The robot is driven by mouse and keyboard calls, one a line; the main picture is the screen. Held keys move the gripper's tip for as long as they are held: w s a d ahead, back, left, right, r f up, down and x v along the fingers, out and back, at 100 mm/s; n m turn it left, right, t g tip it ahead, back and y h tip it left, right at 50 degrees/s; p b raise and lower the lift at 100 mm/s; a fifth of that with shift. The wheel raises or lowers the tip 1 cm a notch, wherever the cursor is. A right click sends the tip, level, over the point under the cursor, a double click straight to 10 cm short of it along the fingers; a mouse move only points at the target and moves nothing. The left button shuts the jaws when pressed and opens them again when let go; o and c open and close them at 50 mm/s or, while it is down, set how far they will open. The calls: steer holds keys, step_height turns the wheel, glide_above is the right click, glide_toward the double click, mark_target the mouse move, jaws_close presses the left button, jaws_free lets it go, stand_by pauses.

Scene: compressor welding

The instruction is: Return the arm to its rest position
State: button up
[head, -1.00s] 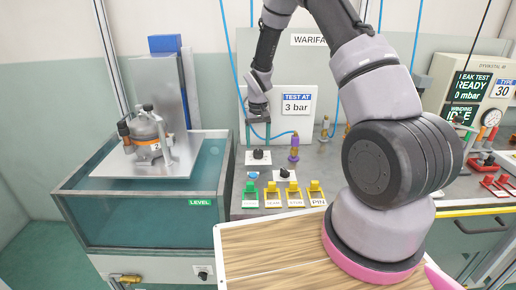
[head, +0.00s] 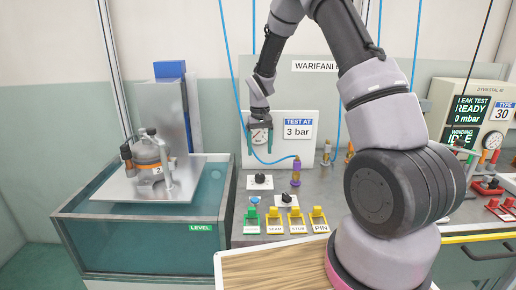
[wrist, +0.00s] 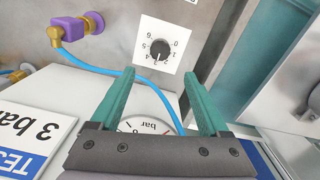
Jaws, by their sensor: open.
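My arm (head: 385,115) rises from its base at the right and bends over at the top, with the forearm hanging down to the left. My gripper (head: 260,150) is open, with teal fingers pointing down, in front of the back panel just left of the "TEST AT 3 bar" sign (head: 298,128). The wrist view also shows my gripper (wrist: 155,76) with its fingers apart and no object held between them. A round bar gauge (wrist: 150,125) shows partly behind the gripper's body, the rest of it hidden.
A water tank (head: 140,240) with a compressor (head: 150,155) on a metal plate stands at left. Knobs, a purple fitting (head: 296,172) and colored buttons (head: 295,220) sit on the bench. A blue hose (wrist: 125,75) runs near the fingers. A leak-test unit (head: 470,110) is at right.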

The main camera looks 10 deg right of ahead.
steer(key=s+d+r+m+t, duration=0.1)
steer(key=s+r, duration=0.2)
steer(key=r, duration=0.4)
steer(key=s+d+r+t+y, duration=0.15)
steer(key=s+r, duration=0.25)
steer(key=r, duration=0.4)
steer(key=s+d+r+m+t+h, duration=0.1)
steer(key=s+r, duration=0.2)
steer(key=r, duration=0.4)
steer(key=s+d+r+m+t, duration=0.1)
steer(key=s+r, duration=0.3)
steer(key=s, duration=0.5)
steer(key=s+d+r+m+t+y, duration=0.1)
steer(key=s+r, duration=0.4)
steer(key=s, duration=0.5)
steer(key=shift+s+r+t, duration=0.25)
steer(key=shift+s+t, duration=0.05)
steer(key=shift+t, duration=0.55)
